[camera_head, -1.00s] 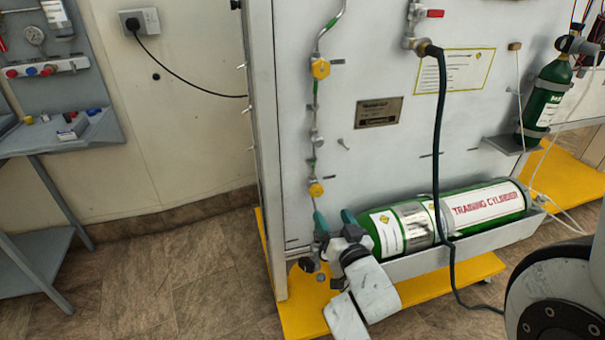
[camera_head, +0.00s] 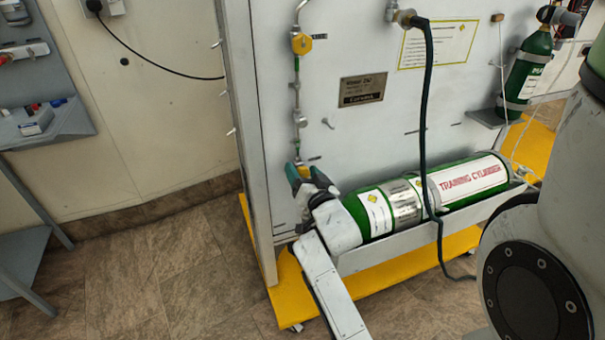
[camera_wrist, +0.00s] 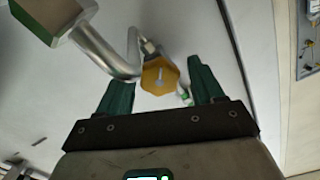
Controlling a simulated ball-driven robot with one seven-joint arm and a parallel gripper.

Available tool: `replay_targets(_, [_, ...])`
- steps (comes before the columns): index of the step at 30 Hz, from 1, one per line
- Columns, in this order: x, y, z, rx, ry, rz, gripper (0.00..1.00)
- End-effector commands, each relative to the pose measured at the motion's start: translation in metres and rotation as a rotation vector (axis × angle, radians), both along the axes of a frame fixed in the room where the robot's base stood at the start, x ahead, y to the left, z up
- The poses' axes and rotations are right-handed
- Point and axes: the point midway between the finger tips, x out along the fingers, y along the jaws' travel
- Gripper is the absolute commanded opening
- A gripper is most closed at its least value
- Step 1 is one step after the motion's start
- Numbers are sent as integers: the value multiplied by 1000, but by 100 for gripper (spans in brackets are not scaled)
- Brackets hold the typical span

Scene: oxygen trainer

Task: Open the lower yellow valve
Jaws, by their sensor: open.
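The lower yellow valve (camera_wrist: 160,76) shows in the wrist view as a yellow many-sided body with a grey centre piece, on a silver pipe. It lies between the two green fingertips of my gripper (camera_wrist: 160,71) in the picture; whether the fingers reach past it or touch it I cannot tell. In the head view my gripper (camera_head: 298,171) is at the panel, low on the pipe line, and mostly hides the lower valve. The fingers are apart and hold nothing. The upper yellow valve (camera_head: 301,44) sits higher on the same pipe.
A green training cylinder (camera_head: 465,188) lies in a grey tray right of my gripper. A dark hose (camera_head: 426,110) hangs in front of the panel (camera_head: 362,130). A yellow base (camera_head: 365,268) juts out below. Floor at left is free.

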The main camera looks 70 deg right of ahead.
Motion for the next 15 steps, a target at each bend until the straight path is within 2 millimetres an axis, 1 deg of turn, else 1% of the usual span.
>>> replay_targets(3, [4,-4,1,-2,1,1,67])
replay_targets(11, [4,-4,1,-1,1,1,67])
replay_targets(15, [4,-4,1,-1,1,1,55])
